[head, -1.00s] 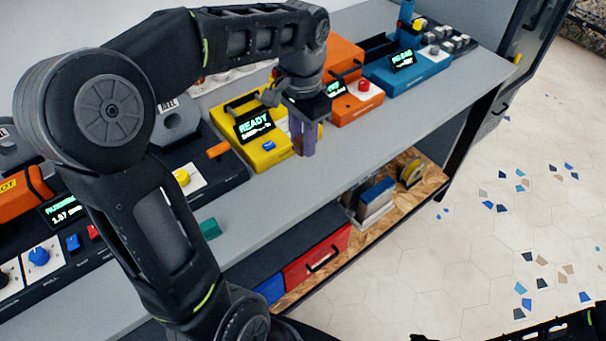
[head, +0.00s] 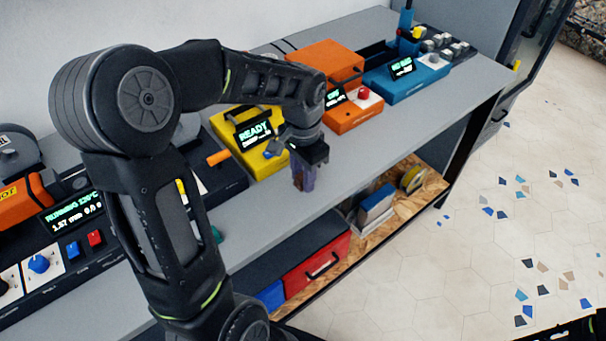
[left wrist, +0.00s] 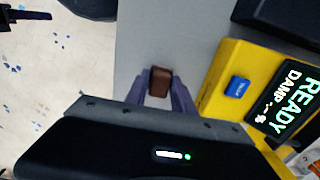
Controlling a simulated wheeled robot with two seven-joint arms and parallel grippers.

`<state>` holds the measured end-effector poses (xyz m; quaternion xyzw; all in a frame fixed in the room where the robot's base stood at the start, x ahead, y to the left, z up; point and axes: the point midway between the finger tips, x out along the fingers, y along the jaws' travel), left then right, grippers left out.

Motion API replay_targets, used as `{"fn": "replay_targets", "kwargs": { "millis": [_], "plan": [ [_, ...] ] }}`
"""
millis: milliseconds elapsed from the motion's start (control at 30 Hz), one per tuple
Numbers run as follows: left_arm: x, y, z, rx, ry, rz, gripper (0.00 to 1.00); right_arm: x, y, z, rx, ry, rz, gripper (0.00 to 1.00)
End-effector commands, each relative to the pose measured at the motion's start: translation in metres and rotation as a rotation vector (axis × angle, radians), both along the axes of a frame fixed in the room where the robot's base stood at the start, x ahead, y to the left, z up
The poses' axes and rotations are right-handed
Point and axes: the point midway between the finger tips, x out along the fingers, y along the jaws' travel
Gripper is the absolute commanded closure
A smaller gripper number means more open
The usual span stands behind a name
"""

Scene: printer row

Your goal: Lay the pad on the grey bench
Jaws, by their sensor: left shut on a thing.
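My left gripper (head: 303,184) has purple fingers pointing down over the grey bench (head: 350,160), in front of the yellow box with the READY display. It is shut on a small brown pad (left wrist: 160,82), which shows between the fingertips (left wrist: 161,92) in the left wrist view. The fingers hide most of the pad in the head view. The grey bench top also shows beyond the pad in the left wrist view (left wrist: 165,35). I cannot tell whether the pad touches the bench. My right gripper is not clearly seen.
The yellow box (head: 270,165) stands just behind the gripper. An orange box (head: 350,118) and a blue box (head: 410,80) stand further right. A teal block (head: 216,234) is partly behind my arm. A red case (head: 318,262) lies on the shelf below. The bench's front strip is clear.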

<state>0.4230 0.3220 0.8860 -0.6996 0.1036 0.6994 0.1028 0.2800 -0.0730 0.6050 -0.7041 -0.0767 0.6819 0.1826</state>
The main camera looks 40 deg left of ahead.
Motion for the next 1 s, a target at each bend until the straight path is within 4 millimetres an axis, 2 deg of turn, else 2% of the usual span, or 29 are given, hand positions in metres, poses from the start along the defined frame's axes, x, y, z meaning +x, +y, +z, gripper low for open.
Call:
{"fn": "replay_targets", "kwargs": {
  "millis": [367,400,600,667,1000],
  "plan": [
    [0.0004,0.0002,-0.0050,0.001,-0.001,0.000,1.00,0.0000,0.0000,-0.0033,0.000,0.000,0.000,0.64],
    [0.0004,0.0002,-0.0043,0.000,-0.002,0.000,0.69,0.0000,0.0000,-0.0027,0.000,0.000,0.000,0.64],
    [0.0004,0.0002,-0.0037,0.001,-0.001,0.000,0.52,0.0000,0.0000,-0.0022,0.000,0.000,0.000,0.64],
    [0.0004,0.0002,-0.0037,0.001,-0.001,0.000,0.48,0.0000,0.0000,-0.0022,0.000,0.000,0.000,0.64],
    [0.0005,0.0003,0.0020,0.000,-0.002,0.000,0.48,0.0000,0.0000,0.0022,0.000,0.000,0.000,0.64]
  ]
}}
